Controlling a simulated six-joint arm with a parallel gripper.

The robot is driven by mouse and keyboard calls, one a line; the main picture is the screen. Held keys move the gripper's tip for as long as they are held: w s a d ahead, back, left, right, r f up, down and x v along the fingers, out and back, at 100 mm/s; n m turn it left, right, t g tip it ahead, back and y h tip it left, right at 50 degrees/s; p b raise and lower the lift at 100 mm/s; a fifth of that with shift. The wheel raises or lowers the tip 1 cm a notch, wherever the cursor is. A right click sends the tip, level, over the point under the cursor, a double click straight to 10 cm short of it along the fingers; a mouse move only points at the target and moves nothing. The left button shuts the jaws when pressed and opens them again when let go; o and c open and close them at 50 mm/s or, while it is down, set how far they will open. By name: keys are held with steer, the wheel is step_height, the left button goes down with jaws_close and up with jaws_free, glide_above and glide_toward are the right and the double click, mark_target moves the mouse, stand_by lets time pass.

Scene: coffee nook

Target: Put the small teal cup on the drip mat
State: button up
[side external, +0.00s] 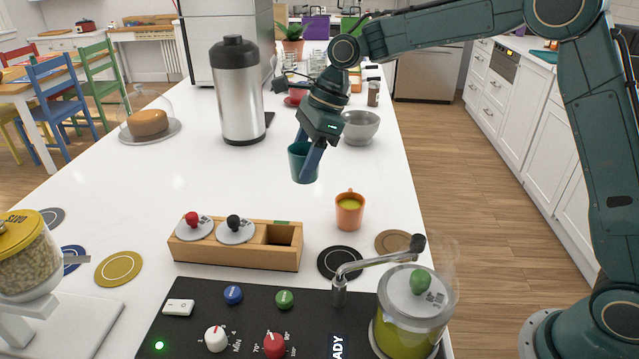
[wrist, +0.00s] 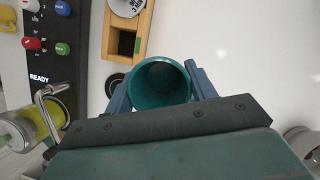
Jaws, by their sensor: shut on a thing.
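My gripper (side external: 307,158) is shut on the small teal cup (side external: 295,163) and holds it upright above the counter. In the wrist view the cup (wrist: 160,86) sits between the two fingers, its open mouth toward the camera, and it looks empty inside. Several round mats lie on the counter; no label tells which is the drip mat. A black round mat (side external: 335,265) lies near the metal spout, to the lower right of the cup. In the wrist view this mat (wrist: 113,82) is partly hidden by a finger.
An orange cup (side external: 350,213) with yellow-green liquid stands behind the black mat. A wooden holder (side external: 235,259) with two lidded pods stands left of it. A brown mat (side external: 393,241), mustard mat (side external: 118,268), steel flask (side external: 240,100) and grey bowl (side external: 361,128) are around.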

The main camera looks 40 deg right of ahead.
steer(key=s+a+r+n+g, duration=0.1)
steer(key=s+r+n, duration=0.3)
steer(key=s+r, duration=0.5)
steer(key=s+a, duration=0.1)
steer(key=s, duration=0.3)
steer(key=shift+g, duration=0.3)
glide_above(332, 267)
steer(key=d, duration=0.2)
step_height(332, 267, down, 16)
steer(key=shift+a+r, duration=0.1)
steer(key=shift+r, duration=0.1)
steer(key=shift+f, duration=0.1)
steer(key=shift+f, duration=2)
steer(key=shift+f, duration=0.1)
steer(key=o, duration=1.1)
steer(key=shift+c, duration=0.2)
